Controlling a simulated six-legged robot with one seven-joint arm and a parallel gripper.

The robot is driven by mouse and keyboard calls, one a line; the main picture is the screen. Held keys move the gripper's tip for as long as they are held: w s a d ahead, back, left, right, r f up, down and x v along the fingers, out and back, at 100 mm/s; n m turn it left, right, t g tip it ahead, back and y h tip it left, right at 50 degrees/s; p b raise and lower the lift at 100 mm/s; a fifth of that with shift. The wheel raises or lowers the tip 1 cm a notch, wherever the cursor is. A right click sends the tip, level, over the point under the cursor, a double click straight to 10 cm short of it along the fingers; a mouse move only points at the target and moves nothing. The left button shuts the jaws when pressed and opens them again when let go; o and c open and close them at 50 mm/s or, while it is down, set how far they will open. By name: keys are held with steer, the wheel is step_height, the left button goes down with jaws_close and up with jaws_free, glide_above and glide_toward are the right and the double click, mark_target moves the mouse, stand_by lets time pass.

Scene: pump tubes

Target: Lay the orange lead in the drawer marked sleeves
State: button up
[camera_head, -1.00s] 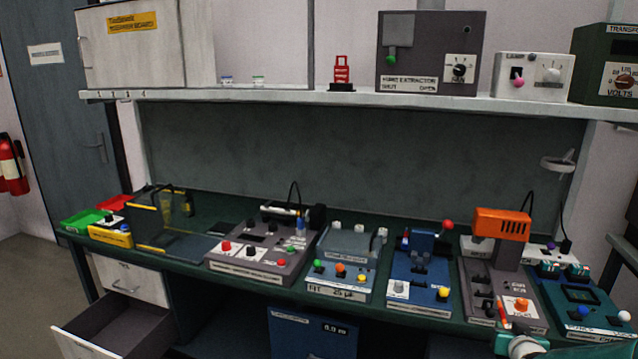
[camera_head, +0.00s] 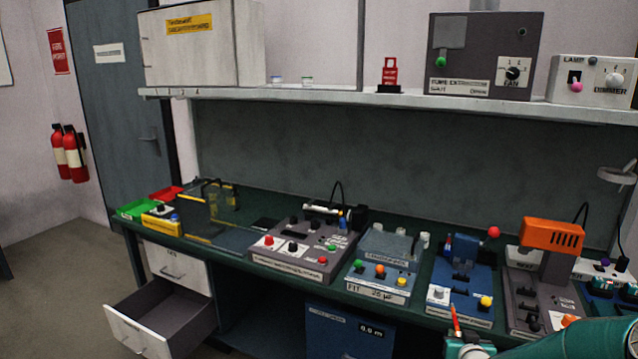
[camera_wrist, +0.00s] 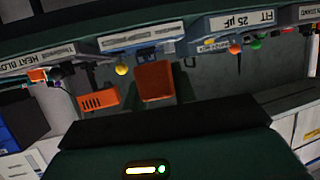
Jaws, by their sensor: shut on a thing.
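The orange lead (camera_head: 456,320) stands up from my gripper (camera_head: 461,338) at the bottom right of the head view, in front of the blue device. My gripper is shut on it. An orange block, seemingly the held lead close up, also shows in the wrist view (camera_wrist: 155,80). An open, empty-looking drawer (camera_head: 137,332) sticks out under the bench's left end, well to the left of my gripper. A shut drawer (camera_head: 178,268) is above it. The labels on both drawer fronts are too small to read.
The green bench (camera_head: 385,312) carries several devices, including a blue one (camera_head: 464,278) and a grey one with an orange head (camera_head: 552,236). A blue cabinet (camera_head: 345,335) stands under the bench. The floor (camera_head: 60,260) at the left is clear.

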steer(key=w+a+f+n+y, duration=0.1)
steer(key=a+f, duration=0.2)
steer(key=a, duration=0.9)
steer(key=w+a+f+n+y, duration=0.2)
steer(key=a+f, duration=0.1)
steer(key=a, duration=1)
steer(key=shift+a+f+t+y, duration=0.2)
steer(key=shift+t+y, duration=0.1)
steer(key=shift+t, duration=0.1)
steer(key=shift+w+d+r, duration=0.1)
